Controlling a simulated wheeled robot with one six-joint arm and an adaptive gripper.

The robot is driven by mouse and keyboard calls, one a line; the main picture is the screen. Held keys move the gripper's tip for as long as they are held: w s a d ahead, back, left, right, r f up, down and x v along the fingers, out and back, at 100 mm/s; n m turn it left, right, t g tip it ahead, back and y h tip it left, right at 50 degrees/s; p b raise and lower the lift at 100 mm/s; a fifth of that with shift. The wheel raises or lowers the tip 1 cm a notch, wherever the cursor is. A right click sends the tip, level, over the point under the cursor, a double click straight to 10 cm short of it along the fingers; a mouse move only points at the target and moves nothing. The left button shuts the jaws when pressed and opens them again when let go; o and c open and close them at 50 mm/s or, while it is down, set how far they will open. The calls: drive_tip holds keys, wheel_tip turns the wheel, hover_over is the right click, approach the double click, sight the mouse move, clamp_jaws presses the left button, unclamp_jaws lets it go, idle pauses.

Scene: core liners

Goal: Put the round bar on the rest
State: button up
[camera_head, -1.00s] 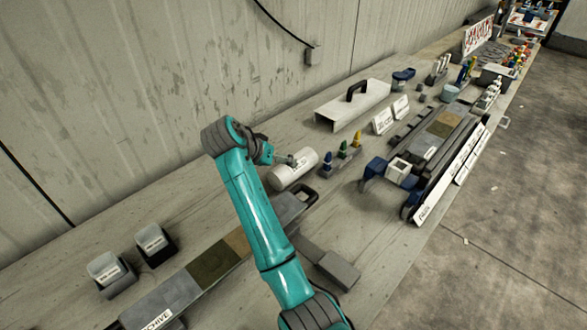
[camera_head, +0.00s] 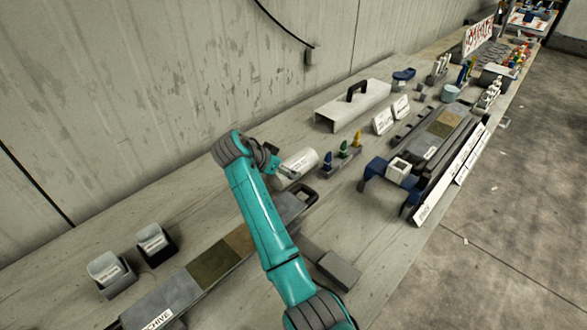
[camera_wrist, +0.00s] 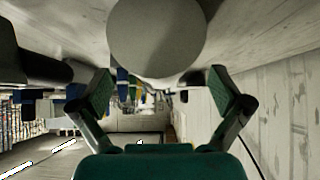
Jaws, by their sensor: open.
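A white labelled cylinder (camera_head: 299,164) lies on the bench in the head view; I take it for the round bar. A round grey end face (camera_wrist: 155,38) fills the top middle of the wrist view, probably the end of this cylinder. My gripper (camera_wrist: 162,90) is open, its two green-padded fingers apart with nothing held between them. The end face shows above the gap between the fingers. In the head view my gripper is close to the cylinder's left end, partly hidden by my arm. A blue stand (camera_head: 374,170) with a white square block is to the right; I cannot tell whether it is the rest.
A small holder with coloured pegs (camera_head: 343,152) stands right of the cylinder. A long grey tray (camera_head: 165,296) lies under my arm. Two labelled cups (camera_head: 110,270) (camera_head: 152,241) stand at the left. A white cover with black handle (camera_head: 352,106) is behind; the wall borders the bench.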

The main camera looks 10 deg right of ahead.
sight(292, 161)
drive_tip(key=shift+x, duration=2.35)
drive_tip(key=shift+w+d+r, duration=0.1)
drive_tip(key=shift+d+r, duration=0.05)
drive_tip(key=shift+r, duration=0.1)
drive_tip(key=c, duration=1.8)
drive_tip(key=shift+r, duration=0.1)
drive_tip(key=shift+c, duration=0.2)
wheel_tip(292, 161, up, 10)
drive_tip(key=shift+f, duration=0.1)
